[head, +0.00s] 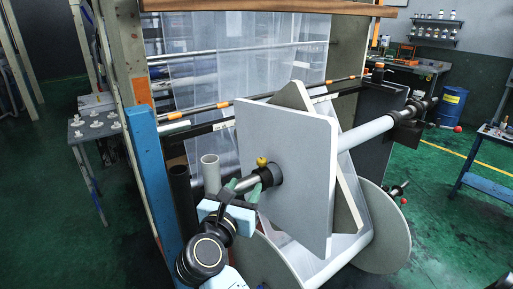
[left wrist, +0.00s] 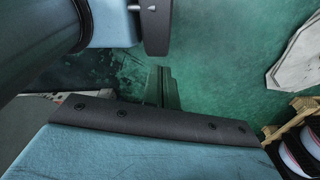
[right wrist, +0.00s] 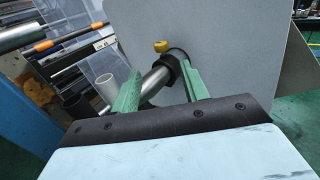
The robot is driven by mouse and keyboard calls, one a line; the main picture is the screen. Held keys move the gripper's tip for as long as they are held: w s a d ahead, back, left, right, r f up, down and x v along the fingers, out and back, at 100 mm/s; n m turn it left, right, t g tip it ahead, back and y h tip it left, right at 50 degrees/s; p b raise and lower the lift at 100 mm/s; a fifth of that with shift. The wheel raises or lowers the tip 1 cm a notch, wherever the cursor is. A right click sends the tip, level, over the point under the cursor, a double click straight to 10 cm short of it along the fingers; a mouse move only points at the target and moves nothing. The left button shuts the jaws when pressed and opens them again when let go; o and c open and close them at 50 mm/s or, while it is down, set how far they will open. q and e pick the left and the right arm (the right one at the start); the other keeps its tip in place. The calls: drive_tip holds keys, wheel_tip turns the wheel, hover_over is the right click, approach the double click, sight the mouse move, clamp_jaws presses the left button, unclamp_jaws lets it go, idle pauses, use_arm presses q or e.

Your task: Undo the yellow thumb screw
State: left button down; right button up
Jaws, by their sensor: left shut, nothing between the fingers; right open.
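The yellow thumb screw (head: 262,161) sticks up from a black collar (head: 271,174) on a metal shaft against a pale square plate. The screw also shows in the right wrist view (right wrist: 161,46), beyond the fingertips, with the collar (right wrist: 176,60) beside it. My right gripper (head: 243,184) is open at the shaft, just short of the collar; its green fingers (right wrist: 161,80) are apart. The shaft (right wrist: 155,83) shows between the fingers; I cannot tell whether they touch it. My left gripper (left wrist: 162,72) is shut and empty, over the green floor, away from the screw.
The pale plate (head: 285,190) stands close beyond the right gripper. A blue post (head: 153,175) and upright tubes (head: 211,173) stand to its left. A round grey disc (head: 383,240) and a roller lie right. A side table (head: 92,124) holds small white parts.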

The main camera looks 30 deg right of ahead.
sight(261, 163)
drive_tip(key=p+x, duration=0.2)
drive_tip(key=x, duration=1)
drive_tip(key=shift+d+r, duration=0.1)
drive_tip(key=shift+d, duration=0.2)
drive_tip(key=shift+w+d, duration=0.25)
drive_tip(key=shift+d, duration=0.05)
drive_tip(key=shift+c, duration=0.2)
drive_tip(key=c, duration=0.9)
drive_tip(key=n+t+y+p, duration=0.2)
drive_tip(key=n+y+p, duration=0.1)
drive_tip(key=p, duration=0.1)
drive_tip(key=n+t+y+p, duration=0.3)
drive_tip(key=y+p, duration=0.1)
drive_tip(key=shift+r+y+p, duration=0.1)
drive_tip(key=shift+y+p, duration=0.2)
drive_tip(key=shift+c, duration=0.2)
drive_tip(key=shift+n+t+y+p, duration=0.5)
drive_tip(key=shift+n+y+p, duration=0.35)
drive_tip(key=shift+y, duration=0.35)
drive_tip(key=shift+f, duration=0.2)
